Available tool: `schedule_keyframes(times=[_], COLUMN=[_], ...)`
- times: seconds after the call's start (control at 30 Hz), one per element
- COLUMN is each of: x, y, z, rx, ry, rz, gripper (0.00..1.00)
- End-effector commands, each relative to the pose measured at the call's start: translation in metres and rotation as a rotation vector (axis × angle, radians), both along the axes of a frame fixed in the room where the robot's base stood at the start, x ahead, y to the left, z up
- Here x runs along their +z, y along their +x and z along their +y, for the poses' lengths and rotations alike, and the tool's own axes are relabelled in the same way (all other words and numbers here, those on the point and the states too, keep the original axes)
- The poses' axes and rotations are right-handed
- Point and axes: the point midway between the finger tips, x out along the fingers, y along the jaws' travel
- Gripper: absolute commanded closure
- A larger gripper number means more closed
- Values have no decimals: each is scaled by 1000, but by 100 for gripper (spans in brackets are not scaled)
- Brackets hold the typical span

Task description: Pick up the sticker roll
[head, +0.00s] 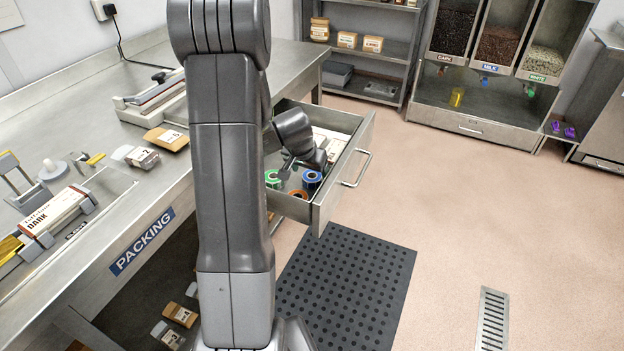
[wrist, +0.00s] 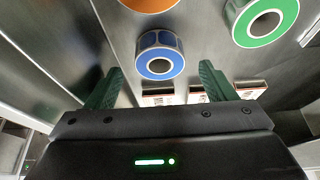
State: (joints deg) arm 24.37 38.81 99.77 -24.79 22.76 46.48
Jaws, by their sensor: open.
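Several sticker rolls lie in the open drawer (head: 325,208) under the packing bench. A blue roll (head: 312,187) sits right of a green roll (head: 272,183), with an orange roll (head: 298,194) nearer the front and partly hidden by the drawer wall. My gripper (head: 291,172) is inside the drawer opening, over the rolls. In the wrist view my gripper (wrist: 161,70) is open and empty. The blue roll (wrist: 147,52) shows between and beyond its fingertips, apart from them. The green roll (wrist: 243,30) is at upper right and the orange roll (wrist: 150,4) at the top edge.
White labelled packs (head: 333,145) lie farther back in the drawer. The drawer's metal walls stand close around my gripper. The packing bench (head: 150,215) is at left, with pouches and tools.

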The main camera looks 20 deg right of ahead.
Motion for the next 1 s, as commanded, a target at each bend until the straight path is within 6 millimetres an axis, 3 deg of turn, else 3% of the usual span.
schedule_keyframes(times=[0.2,0.5,0.73,1.0], x=[-22,-25,-25,-23], y=[6,7,7,7], z=[-7,-8,-8,-8], rx=[0,-1,-1,-1], ry=[0,0,0,-1], rz=[1,0,0,-1], gripper=[23,23,68,71])
